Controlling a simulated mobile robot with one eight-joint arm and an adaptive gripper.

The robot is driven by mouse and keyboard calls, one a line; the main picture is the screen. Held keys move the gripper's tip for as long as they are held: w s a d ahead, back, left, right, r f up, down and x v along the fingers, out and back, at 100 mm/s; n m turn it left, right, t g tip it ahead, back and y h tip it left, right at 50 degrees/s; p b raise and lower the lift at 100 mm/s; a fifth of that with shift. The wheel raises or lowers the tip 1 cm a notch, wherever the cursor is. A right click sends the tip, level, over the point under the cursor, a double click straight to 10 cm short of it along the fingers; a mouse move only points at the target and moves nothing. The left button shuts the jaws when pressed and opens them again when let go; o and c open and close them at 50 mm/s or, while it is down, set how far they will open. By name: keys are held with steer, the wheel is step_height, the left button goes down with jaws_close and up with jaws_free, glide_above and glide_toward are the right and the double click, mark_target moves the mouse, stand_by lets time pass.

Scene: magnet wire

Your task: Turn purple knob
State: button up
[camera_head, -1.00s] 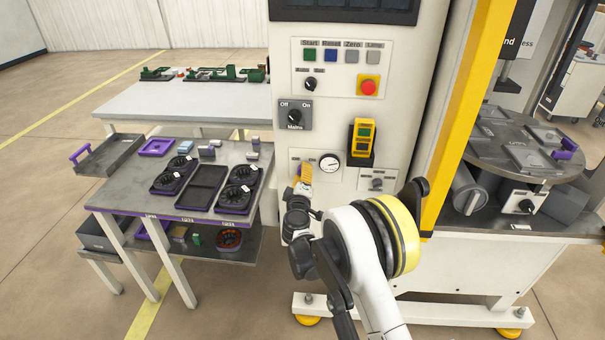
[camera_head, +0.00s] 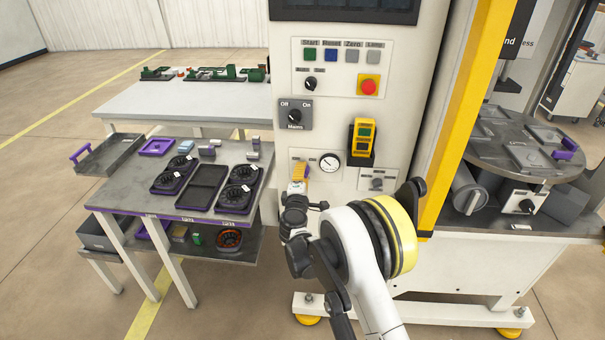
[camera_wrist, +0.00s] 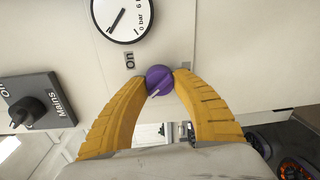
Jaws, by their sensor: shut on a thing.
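The purple knob (camera_wrist: 159,79) is on the pale panel in the wrist view, just below the round gauge in the picture, with a light pointer mark on its face. My gripper (camera_wrist: 159,84) has its two yellow fingers closed around the knob, one on each side. In the head view my gripper (camera_head: 299,178) reaches the cabinet's lower left, left of the gauge (camera_head: 330,161).
The black Mains switch (camera_wrist: 33,105) sits at the left in the wrist view. A yellow device (camera_head: 362,138) and a red button (camera_head: 369,87) are on the cabinet. A grey table (camera_head: 128,184) with black trays stands at the left.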

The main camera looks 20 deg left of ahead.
steer(key=shift+r, duration=0.1)
steer(key=o, duration=1.2)
steer(key=f+v, duration=0.1)
steer(key=v, duration=1.1)
steer(key=shift+r, duration=0.4)
